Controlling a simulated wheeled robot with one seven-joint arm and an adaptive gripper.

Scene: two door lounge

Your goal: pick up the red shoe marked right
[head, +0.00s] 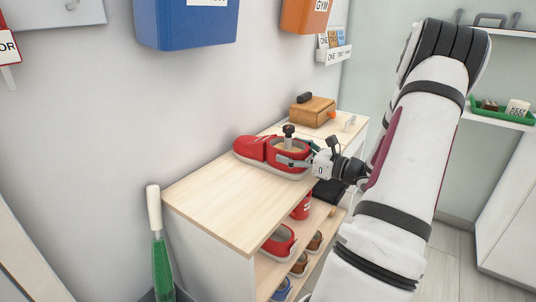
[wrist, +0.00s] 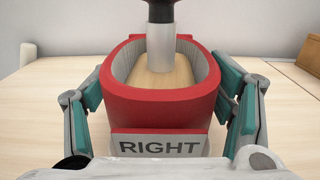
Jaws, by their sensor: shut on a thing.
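The red shoe marked RIGHT (wrist: 160,108) fills the middle of the wrist view, its heel label toward me. It has a tan inside, and a grey post with a dark top (wrist: 161,38) stands up from its opening. My gripper (wrist: 163,92) is shut on the shoe, one finger along each side of the heel. In the head view the red shoe (head: 290,170) is at the cabinet top, with my gripper (head: 302,160) at its right end. Another red shoe shape (head: 250,149) lies just left of it. I cannot tell whether the held shoe touches the top.
The pale wooden cabinet top (head: 225,193) is clear at the front. A wooden box (head: 312,110) stands at the back. Lower shelves hold another red shoe (head: 279,241) and several brown ones. Blue (head: 188,22) and orange (head: 305,14) bins hang on the wall above.

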